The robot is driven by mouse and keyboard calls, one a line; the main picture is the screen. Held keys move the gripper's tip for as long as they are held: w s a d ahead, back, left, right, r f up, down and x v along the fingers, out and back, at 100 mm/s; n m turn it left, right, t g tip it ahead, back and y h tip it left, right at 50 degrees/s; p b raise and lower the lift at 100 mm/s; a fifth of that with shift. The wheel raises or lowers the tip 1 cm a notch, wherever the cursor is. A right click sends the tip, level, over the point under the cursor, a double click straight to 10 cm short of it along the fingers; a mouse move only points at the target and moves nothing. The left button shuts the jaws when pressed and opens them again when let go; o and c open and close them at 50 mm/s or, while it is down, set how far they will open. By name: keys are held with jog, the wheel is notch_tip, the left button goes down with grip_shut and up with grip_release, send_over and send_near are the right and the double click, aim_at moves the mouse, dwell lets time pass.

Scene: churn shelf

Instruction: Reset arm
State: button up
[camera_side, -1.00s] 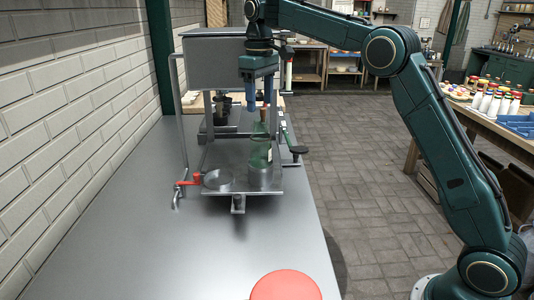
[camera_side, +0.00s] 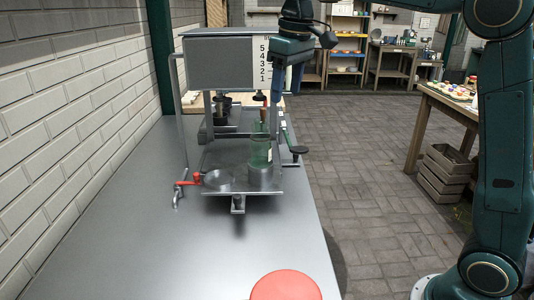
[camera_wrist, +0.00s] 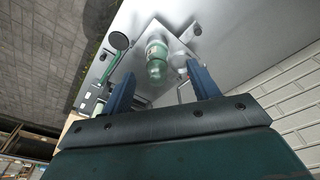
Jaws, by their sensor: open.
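My gripper (camera_side: 279,82) is raised at the right side of the metal machine (camera_side: 217,62) in the side view, above and behind the green bottle (camera_side: 260,150). In the wrist view its two blue fingers (camera_wrist: 162,92) are spread apart with nothing between them. The green bottle, with a reddish top, stands upright in a metal cup (camera_side: 263,177) on the machine's platform; it also shows in the wrist view (camera_wrist: 157,55), beyond the fingertips. My gripper does not touch it.
A round metal dish (camera_side: 218,181) and a red-handled tap (camera_side: 187,182) are at the platform's left. A black knob (camera_side: 299,150) sticks out at right. A red disc (camera_side: 286,286) lies at the metal table's (camera_side: 180,255) front. The table's middle is clear. A brick wall (camera_side: 75,120) stands at left.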

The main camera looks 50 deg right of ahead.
jog(key=s+f+t, duration=0.1)
jog(key=s+f, duration=0.2)
jog(key=s, duration=0.6)
jog(key=s+a+f+m+t, duration=0.1)
jog(key=s+f, duration=0.2)
jog(key=s, duration=0.6)
jog(key=s+a+f+t, duration=0.1)
jog(key=s+f, duration=0.3)
jog(key=s, duration=0.5)
jog(key=shift+m+t, duration=0.3)
jog(key=shift+t, duration=0.1)
jog(key=shift+f, duration=0.1)
